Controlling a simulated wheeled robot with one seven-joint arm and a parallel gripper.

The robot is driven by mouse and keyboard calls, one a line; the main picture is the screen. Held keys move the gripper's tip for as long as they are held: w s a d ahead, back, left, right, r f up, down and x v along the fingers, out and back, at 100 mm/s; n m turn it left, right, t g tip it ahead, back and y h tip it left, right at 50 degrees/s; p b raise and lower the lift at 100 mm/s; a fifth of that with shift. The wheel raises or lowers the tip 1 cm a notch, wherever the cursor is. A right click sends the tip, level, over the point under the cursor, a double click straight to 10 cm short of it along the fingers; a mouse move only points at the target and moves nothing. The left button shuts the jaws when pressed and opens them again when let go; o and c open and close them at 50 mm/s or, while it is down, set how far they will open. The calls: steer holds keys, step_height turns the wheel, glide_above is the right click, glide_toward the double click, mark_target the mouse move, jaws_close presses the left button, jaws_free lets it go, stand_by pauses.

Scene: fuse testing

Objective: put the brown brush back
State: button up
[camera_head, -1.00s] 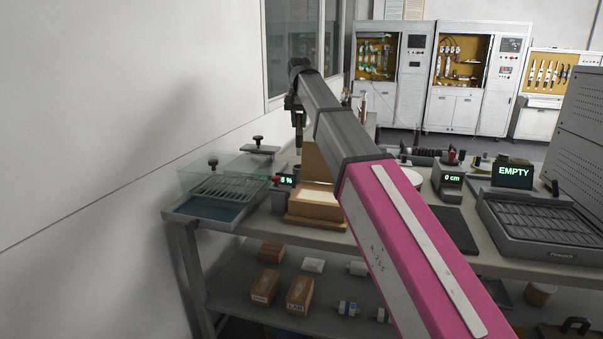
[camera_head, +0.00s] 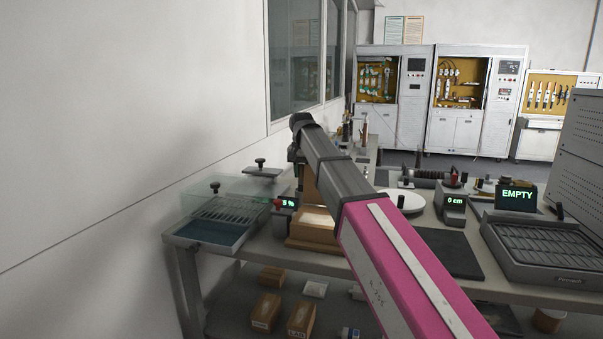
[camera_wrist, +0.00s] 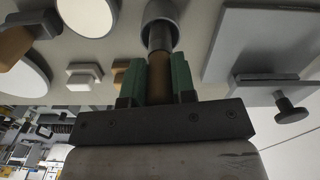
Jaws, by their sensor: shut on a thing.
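The brown brush (camera_wrist: 159,76) is between the two green fingers of my gripper (camera_wrist: 159,72) in the wrist view. The fingers are closed on its brown handle. Its dark grey end points at a round grey cup (camera_wrist: 162,10) and overlaps the cup's mouth; I cannot tell how deep it sits. In the head view the end of my arm hangs over the left part of the bench, and the fingers and brush are hidden or too small to make out.
A glass-covered tray (camera_head: 212,232) stands at the bench's left end by the wall. A wooden box (camera_head: 313,229) is close to my arm's end. A white disc (camera_head: 407,199), a dark mat (camera_head: 450,254) and a black slotted tray (camera_head: 545,250) lie to the right.

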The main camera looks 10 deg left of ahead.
steer(key=shift+f, duration=0.1)
steer(key=o, duration=0.9)
step_height(320, 180, up, 12)
steer(key=shift+r, duration=0.15)
